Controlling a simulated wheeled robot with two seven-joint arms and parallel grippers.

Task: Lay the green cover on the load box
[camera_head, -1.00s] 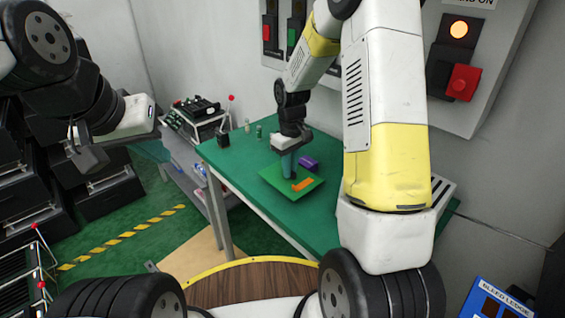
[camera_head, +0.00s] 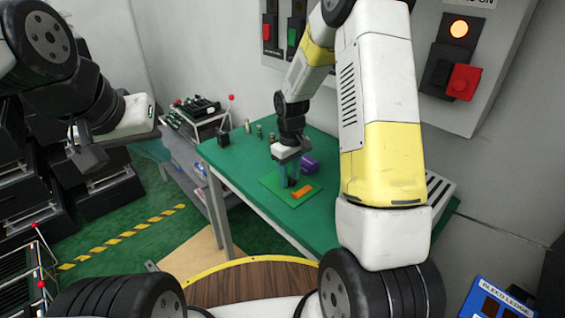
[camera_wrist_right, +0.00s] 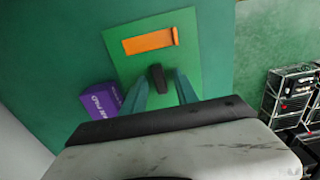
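The green cover (camera_head: 276,184) is a flat square plate with an orange strip (camera_head: 302,192) and a dark knob (camera_wrist_right: 157,77). It looks to lie flat on the green table, in front of the purple load box (camera_head: 309,164). The load box also shows at the cover's edge in the right wrist view (camera_wrist_right: 100,101). My right gripper (camera_head: 290,181) points down over the cover. Its teal fingers (camera_wrist_right: 163,80) are apart, one on each side of the knob, with gaps visible. My left gripper (camera_head: 88,155) hangs far left, away from the table; its opening is unclear.
The green table (camera_head: 235,165) has small cylinders (camera_head: 259,131) and a black block (camera_head: 223,138) at its far left. A wall panel with red and green buttons stands behind. A grey cart (camera_head: 190,150) stands left. The table's left front is clear.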

